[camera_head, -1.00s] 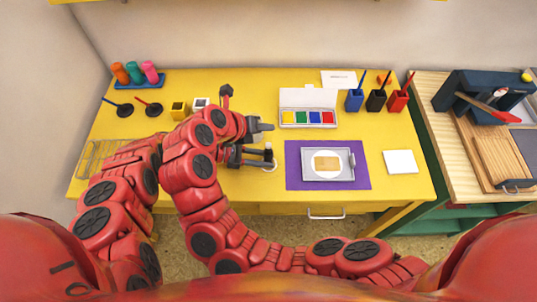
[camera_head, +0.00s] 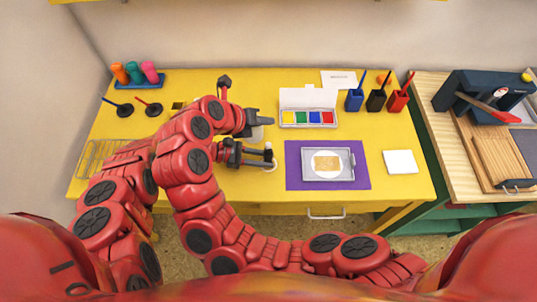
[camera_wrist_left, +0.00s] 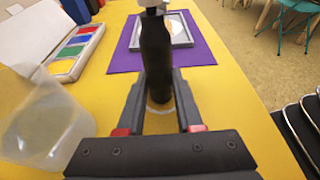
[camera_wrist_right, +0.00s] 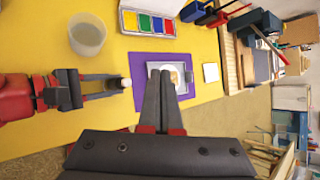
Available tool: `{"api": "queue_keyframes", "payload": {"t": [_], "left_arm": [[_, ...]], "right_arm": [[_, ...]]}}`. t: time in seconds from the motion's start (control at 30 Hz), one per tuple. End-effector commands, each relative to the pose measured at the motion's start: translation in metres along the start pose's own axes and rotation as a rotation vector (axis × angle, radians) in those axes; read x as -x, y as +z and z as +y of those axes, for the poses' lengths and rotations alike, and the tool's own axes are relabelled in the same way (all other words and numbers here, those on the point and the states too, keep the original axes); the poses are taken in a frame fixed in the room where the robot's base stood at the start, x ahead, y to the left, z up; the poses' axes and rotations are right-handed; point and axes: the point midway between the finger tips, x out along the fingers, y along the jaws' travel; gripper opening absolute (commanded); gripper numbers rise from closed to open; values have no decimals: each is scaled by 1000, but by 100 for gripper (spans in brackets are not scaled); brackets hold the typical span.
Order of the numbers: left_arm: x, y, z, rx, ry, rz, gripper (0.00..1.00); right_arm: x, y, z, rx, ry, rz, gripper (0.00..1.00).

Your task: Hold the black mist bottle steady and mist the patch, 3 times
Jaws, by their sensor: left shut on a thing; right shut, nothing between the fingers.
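The black mist bottle (camera_wrist_left: 156,60) stands upright between the fingers of my left gripper (camera_wrist_left: 160,110), which is shut on it. In the head view, my left gripper (camera_head: 258,157) holds it left of the purple mat, and its pale top (camera_head: 268,147) shows. The tan patch (camera_head: 327,162) lies on a white round piece in a grey tray (camera_head: 308,177) on the purple mat (camera_head: 293,170). My right gripper (camera_head: 266,122) is shut and empty, above and apart from the bottle top in the picture. In the right wrist view, its fingers (camera_wrist_right: 160,95) partly cover the tray.
A clear cup (camera_wrist_right: 88,35) stands behind the bottle, close to both grippers. An open colour inkpad box (camera_head: 308,118) lies beyond the mat. A white pad (camera_head: 400,162) lies right of the mat. Pots with brushes (camera_head: 376,100) stand at the back right.

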Motion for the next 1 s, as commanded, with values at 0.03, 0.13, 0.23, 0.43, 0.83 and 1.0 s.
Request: {"api": "queue_keyframes", "payload": {"t": [0.03,0.13,0.23,0.43,0.83,1.0], "left_arm": [[0,0,0,0,0,0,3],[0,0,0,0,0,0,3],[0,0,0,0,0,0,3],[0,0,0,0,0,0,3],[0,0,0,0,0,0,3],[0,0,0,0,0,0,3]], "right_arm": [[0,0,0,0,0,0,0],[-6,-5,3,3,-3,2,0],[-15,-12,10,4,-4,3,0],[-36,-26,25,3,-3,0,0],[-61,-44,43,2,-2,1,0],[-61,-44,44,1,-1,0,0]]}}
